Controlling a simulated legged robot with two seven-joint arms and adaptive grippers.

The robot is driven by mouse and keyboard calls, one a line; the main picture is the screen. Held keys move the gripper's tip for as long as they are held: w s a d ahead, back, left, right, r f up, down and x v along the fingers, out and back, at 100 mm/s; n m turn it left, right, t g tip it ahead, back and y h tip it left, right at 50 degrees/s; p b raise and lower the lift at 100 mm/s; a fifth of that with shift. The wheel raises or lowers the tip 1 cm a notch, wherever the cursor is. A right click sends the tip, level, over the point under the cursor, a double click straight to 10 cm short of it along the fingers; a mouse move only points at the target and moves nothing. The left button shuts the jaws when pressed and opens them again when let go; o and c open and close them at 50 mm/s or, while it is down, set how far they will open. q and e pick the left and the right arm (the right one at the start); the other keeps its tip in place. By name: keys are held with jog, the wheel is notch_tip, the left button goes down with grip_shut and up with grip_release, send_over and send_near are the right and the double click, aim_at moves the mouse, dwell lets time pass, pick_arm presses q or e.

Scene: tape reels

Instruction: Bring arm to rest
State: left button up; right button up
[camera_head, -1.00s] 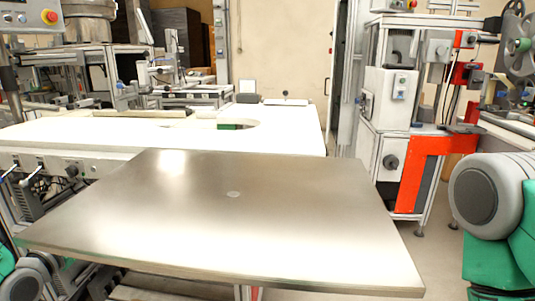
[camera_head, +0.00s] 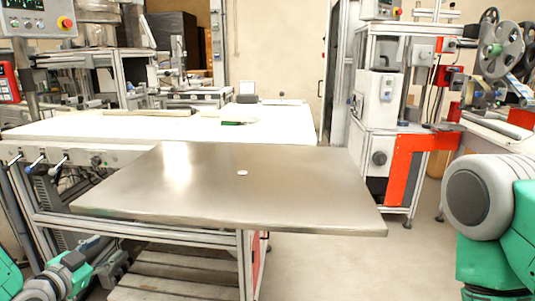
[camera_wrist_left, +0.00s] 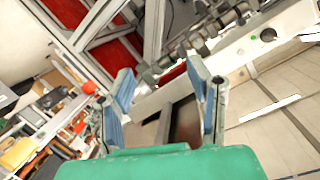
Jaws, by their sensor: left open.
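My left gripper (camera_wrist_left: 160,72) is open in the left wrist view. Its two blue-padded fingers are spread apart with nothing held between them. In the head view my left arm is low at the left edge, and the gripper (camera_head: 108,262) is below and in front of the metal table (camera_head: 285,200). Its fingers are small and partly lost against the frame there. My right arm shows only as a grey and green link at the right edge, and its gripper is out of view.
A small pale disc (camera_head: 242,173) lies on the otherwise bare metal tabletop. A white table (camera_head: 80,130) stands behind it. A wooden pallet (camera_head: 180,272) lies below. A machine with an orange panel (camera_head: 405,165) and grey reels (camera_head: 495,48) are at the right. Floor is clear at front right.

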pick_arm(q)
jog(key=s+d+f+n+g+p, duration=0.1)
jog(key=s+d+f+n+g, duration=0.1)
jog(key=s+d+f+g, duration=0.4)
jog(key=s+d+f+n+g+p, duration=0.1)
jog(key=s+d+f+g+p, duration=0.2)
jog(key=s+f, duration=0.65)
jog(key=s+d+f+n+g, duration=0.1)
jog(key=s+g, duration=0.2)
jog(key=s, duration=0.7)
jog(key=s+d+f+n+g+y, duration=0.1)
jog(key=s+d+n+g, duration=0.1)
jog(key=s, duration=0.8)
jog(key=shift+d+g+y, duration=0.15)
jog(key=shift+g+y, duration=0.15)
jog(key=shift+g, duration=0.2)
jog(key=shift+w, duration=0.15)
